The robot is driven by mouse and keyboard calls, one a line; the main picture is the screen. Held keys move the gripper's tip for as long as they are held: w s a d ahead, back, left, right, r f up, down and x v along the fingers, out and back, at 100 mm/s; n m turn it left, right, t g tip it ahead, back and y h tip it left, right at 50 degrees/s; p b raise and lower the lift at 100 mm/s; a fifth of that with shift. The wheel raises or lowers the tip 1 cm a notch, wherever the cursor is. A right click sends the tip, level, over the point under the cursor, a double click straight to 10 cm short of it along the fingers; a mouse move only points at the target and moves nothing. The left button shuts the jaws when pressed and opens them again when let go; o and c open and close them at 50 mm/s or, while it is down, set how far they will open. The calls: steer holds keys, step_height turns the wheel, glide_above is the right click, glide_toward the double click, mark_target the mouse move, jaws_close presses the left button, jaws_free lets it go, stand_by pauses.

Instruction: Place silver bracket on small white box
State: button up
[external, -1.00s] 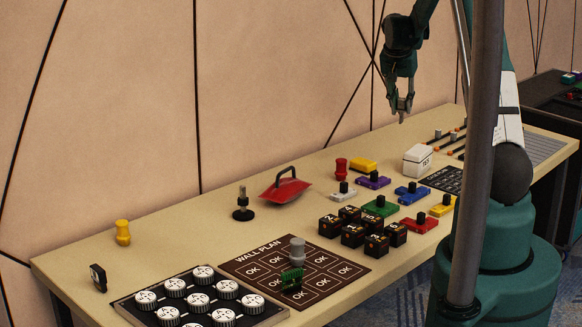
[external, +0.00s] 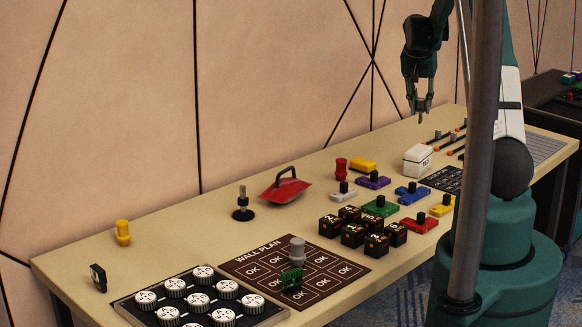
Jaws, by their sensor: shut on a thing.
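The small white box (external: 416,161) stands on the table's right half, with dark lettering on its front. My gripper (external: 421,115) is above it in the external view, pointing down, with a clear gap between them. Its fingers are close together on a small greyish piece at the tips, which looks like the silver bracket (external: 421,120). The bracket's shape is too small to make out, and the fingers partly hide it. I see no other silver bracket on the table.
Yellow (external: 363,164) and purple (external: 373,181) blocks and a red spool (external: 341,168) are left of the box. A dark keypad (external: 442,179) and orange-tipped rods (external: 440,143) lie right of it. Black cubes (external: 353,233) stand nearer the front. The table's back left is mostly clear.

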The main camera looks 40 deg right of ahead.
mark_target(420, 119)
steer(key=shift+f, duration=2.65)
steer(key=shift+f+b, duration=0.35)
steer(key=shift+f, duration=1.5)
steer(key=shift+f, duration=0.1)
steer(key=o, duration=1)
steer(key=shift+p+v, duration=0.45)
steer(key=shift+v, duration=5.7)
